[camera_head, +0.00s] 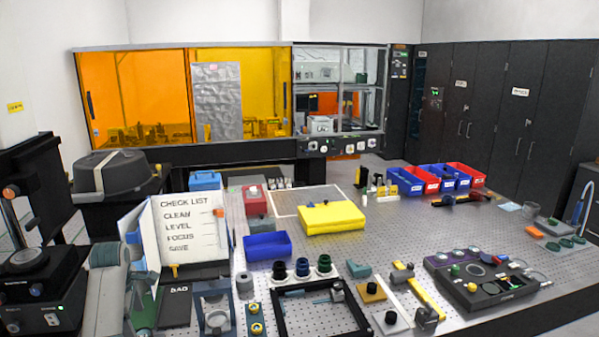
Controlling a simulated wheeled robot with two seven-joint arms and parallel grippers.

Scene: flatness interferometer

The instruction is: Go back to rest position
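Neither of my grippers can be made out in the head view, so I cannot see whether they are open or shut. The perforated metal table (345,249) fills the middle and right. On it are a yellow box (331,219), an empty-looking blue bin (267,246) and a black square frame (283,318) at the front edge. A white checklist board (190,228) stands upright at the left.
Dark instruments (38,290) crowd the left. A black optics tray (481,284) lies front right. Red and blue bins (420,177) line the back. An orange-windowed enclosure (133,95) and dark cabinets (509,108) stand behind. The table's middle right is mostly clear.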

